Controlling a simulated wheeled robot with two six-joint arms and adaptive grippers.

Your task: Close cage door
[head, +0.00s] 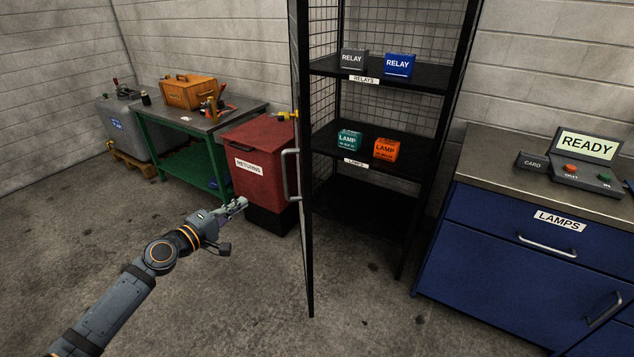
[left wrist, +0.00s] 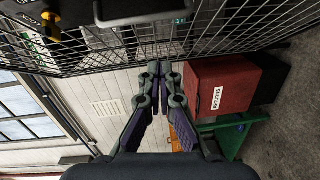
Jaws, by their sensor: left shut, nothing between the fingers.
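The cage door (head: 303,230) stands open, seen almost edge-on in the head view, swung out towards me from the black cage. Its grey bar handle (head: 286,175) sits on its left face, with a yellow latch (head: 289,115) above. My left gripper (head: 240,204) is shut and empty, left of the door and lower than the handle, apart from it. In the left wrist view, the shut fingers (left wrist: 160,72) point towards the door's wire mesh (left wrist: 115,60); the handle also shows at the top (left wrist: 145,12). My right gripper is not in view.
The cage shelves (head: 395,77) hold relay and lamp boxes. A red returns bin (head: 262,150) stands behind the door's left side. A green workbench (head: 190,120) is further left. A blue lamps cabinet (head: 500,240) stands right. The floor before the door is clear.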

